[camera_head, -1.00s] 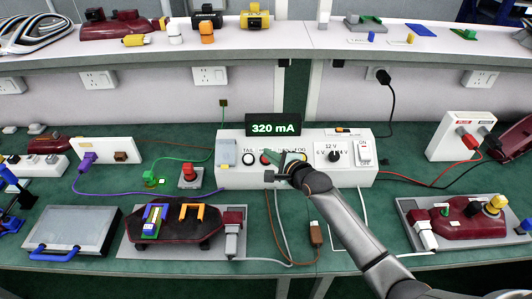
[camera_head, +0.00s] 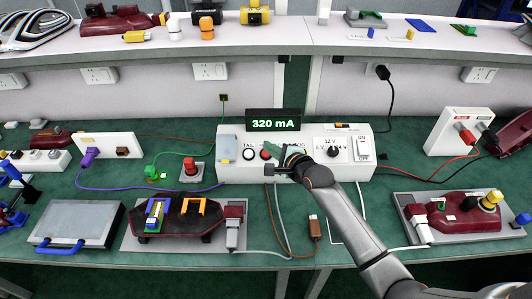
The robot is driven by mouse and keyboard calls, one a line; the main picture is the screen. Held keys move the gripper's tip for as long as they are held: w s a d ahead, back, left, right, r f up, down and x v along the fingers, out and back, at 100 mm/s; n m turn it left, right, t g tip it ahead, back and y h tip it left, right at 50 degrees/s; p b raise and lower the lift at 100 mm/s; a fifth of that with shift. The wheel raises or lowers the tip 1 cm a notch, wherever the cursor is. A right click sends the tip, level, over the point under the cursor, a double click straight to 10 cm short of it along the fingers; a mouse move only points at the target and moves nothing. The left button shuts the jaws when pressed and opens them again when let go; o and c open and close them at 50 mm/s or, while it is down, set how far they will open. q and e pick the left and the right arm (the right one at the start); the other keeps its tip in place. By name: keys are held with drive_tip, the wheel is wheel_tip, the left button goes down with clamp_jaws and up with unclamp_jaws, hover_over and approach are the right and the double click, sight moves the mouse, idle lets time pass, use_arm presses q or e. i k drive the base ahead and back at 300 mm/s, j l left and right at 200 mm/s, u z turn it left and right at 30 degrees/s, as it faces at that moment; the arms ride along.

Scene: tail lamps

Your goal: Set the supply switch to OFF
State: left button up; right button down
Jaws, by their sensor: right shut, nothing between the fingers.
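The white supply box (camera_head: 228,173) stands mid-bench, with a dark display (camera_head: 273,121) reading 320 mA on top. The supply switch (camera_head: 363,149) is a pale rocker at the box's right end, with ON printed above it. Which way it is tipped is too small to tell. My right gripper (camera_head: 279,163) is shut and empty in front of the left-middle of the box, well left of the switch. It hides some buttons and labels there; I cannot tell whether it touches the box. My left gripper is not in view.
A black rotary knob (camera_head: 333,151) marked 12 V sits left of the switch. A red push button (camera_head: 266,153) is beside my gripper. A white socket block (camera_head: 458,132) with red plugs stands to the right. Cables cross the green bench; a shelf runs above.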

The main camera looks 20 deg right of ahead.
sight(362, 144)
drive_tip(key=z, duration=1.35)
